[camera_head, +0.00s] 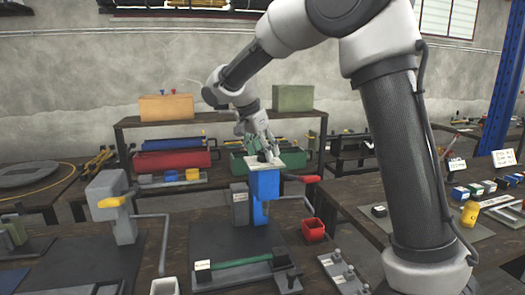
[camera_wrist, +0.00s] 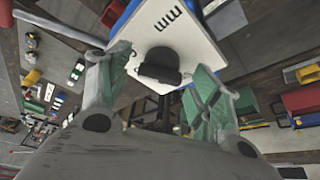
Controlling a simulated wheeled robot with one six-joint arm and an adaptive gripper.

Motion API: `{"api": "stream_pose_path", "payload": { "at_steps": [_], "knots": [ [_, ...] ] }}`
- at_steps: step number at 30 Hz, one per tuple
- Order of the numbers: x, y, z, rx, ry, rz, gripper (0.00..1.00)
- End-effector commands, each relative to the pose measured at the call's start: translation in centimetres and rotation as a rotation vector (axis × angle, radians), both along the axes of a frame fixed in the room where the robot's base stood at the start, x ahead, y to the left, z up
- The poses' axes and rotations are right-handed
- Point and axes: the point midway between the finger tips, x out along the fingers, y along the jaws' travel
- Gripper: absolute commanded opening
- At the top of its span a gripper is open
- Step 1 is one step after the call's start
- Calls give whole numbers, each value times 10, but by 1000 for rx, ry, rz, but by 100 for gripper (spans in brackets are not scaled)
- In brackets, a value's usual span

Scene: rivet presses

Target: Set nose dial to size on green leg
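A blue press (camera_head: 266,190) stands on a dark mat at the middle of the bench, with a white plate (camera_head: 238,171) on top. The plate carries a black knob, the dial (camera_wrist: 160,66), and "mm" lettering in the wrist view. My gripper (camera_head: 262,150) is over the plate, its green-padded fingers open on either side of the dial. In the wrist view, gaps show between the fingertips (camera_wrist: 163,72) and the dial. A green bar, the leg (camera_head: 240,263), lies in a black fixture in front of the press. The small card (camera_head: 203,266) at its left end is too small to read.
A grey press (camera_head: 112,205) with a yellow handle stands at left. A red bin (camera_head: 313,230) and a grey pin plate (camera_head: 342,272) sit right of the blue press. A red-handled lever (camera_head: 299,178) projects from the blue press.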

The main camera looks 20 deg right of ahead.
Motion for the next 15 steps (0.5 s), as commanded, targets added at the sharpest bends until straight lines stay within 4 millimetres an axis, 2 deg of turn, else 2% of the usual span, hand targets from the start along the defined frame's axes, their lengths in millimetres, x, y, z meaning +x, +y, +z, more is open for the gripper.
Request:
{"api": "stream_pose_path", "payload": {
  "at_steps": [8, 11, 15],
  "knots": [
    [0, 0, 2, 0, 0, 1, 64],
    [-1, 4, 10, 0, -3, 1, 64],
    [-6, 13, 34, 2, -3, 2, 64]
  ]
}}
